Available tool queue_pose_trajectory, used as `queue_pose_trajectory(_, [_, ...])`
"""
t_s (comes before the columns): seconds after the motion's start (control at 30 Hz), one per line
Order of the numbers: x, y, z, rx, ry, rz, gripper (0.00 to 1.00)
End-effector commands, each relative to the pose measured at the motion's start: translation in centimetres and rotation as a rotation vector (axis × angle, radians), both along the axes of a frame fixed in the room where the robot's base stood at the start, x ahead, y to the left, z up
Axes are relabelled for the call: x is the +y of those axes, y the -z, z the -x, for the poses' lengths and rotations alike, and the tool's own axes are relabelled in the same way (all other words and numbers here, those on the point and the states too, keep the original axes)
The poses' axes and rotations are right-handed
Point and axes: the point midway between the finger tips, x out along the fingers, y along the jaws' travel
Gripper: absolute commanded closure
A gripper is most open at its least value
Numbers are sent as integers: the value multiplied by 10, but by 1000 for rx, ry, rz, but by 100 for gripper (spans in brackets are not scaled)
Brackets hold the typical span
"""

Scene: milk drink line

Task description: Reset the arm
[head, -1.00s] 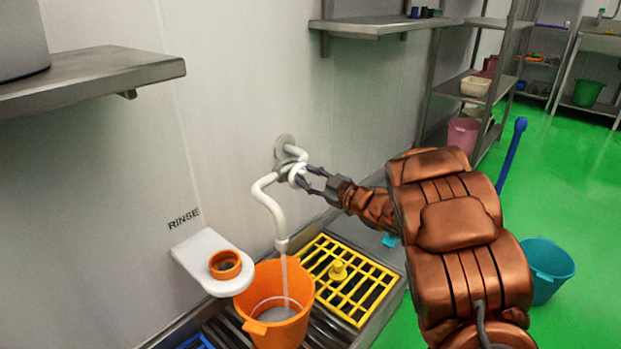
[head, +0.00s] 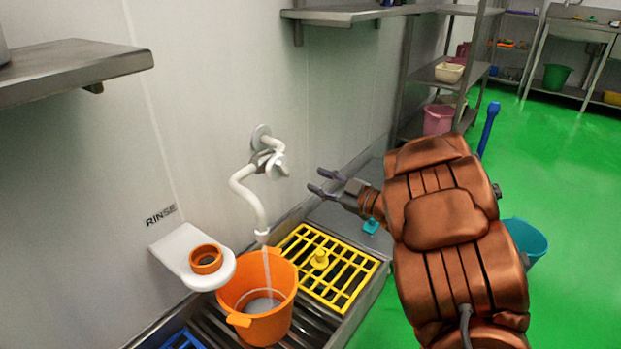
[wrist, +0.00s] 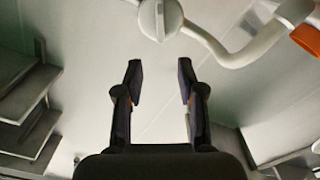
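My gripper (head: 326,181) is open and empty, in the air to the right of the white tap (head: 248,196) on the wall. In the wrist view my gripper (wrist: 160,85) shows two dark fingers spread apart with nothing between them. The tap's handle (wrist: 160,18) lies beyond the fingertips at the top, apart from them. Water runs from the spout into an orange bucket (head: 226,296) below. My copper-coloured arm reaches in from the lower right.
A white wall holder (head: 172,250) under the word RINSE carries an orange ring (head: 206,259). A yellow grate (head: 350,264) lies beside the bucket. Metal shelves (head: 92,62) jut out at the upper left. A teal bucket (head: 526,240) stands on the open green floor at right.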

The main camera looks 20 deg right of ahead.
Motion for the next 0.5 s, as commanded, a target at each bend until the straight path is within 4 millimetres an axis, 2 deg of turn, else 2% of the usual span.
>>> queue_pose_trajectory(0.5, [-4,0,6,0,-1,-2,61])
